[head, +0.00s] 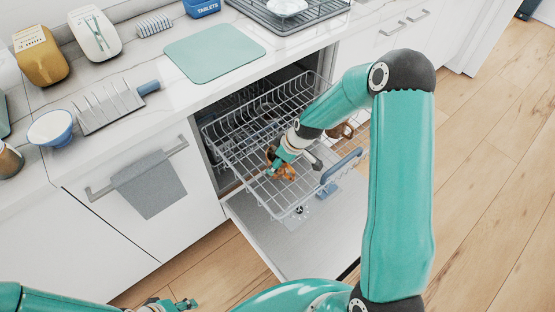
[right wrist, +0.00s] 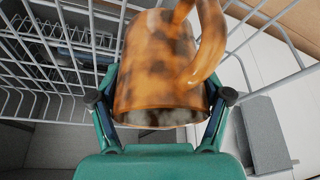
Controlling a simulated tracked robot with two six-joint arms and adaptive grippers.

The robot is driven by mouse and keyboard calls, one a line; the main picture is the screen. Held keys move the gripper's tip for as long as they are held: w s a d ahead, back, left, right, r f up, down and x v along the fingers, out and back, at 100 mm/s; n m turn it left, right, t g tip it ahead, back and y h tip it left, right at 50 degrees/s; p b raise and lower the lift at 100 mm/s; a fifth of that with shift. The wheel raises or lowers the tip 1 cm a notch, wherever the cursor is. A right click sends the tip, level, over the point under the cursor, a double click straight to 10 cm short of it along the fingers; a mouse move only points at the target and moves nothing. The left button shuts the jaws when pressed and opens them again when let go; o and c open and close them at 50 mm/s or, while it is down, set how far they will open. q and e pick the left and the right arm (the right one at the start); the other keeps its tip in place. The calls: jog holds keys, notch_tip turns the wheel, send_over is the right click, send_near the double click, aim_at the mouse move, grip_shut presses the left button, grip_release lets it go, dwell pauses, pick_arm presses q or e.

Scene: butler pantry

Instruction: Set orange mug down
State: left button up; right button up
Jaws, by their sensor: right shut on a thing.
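The orange mug (head: 287,172), mottled with dark patches, is inside the wire dishwasher rack (head: 262,190). My right gripper (head: 274,163) reaches down into the rack and is shut on the mug. In the right wrist view the mug (right wrist: 160,62) sits between both fingers, with its handle (right wrist: 208,45) at the upper right. Whether the mug's lower end touches the wires is hidden. My left gripper (head: 180,304) is at the bottom left edge, low over the floor and far from the rack; its jaw opening is unclear.
A brown mug (head: 342,130) is at the rack's right side, partly behind my right arm. A blue-grey holder (head: 340,170) stands at the rack's front right. The dishwasher door (head: 310,245) is open below. The counter above holds a green mat (head: 214,52) and a bowl (head: 51,127).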

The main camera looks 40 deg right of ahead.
jog(key=o, duration=1.4)
jog(key=shift+r, duration=0.1)
jog(key=v, duration=1.2)
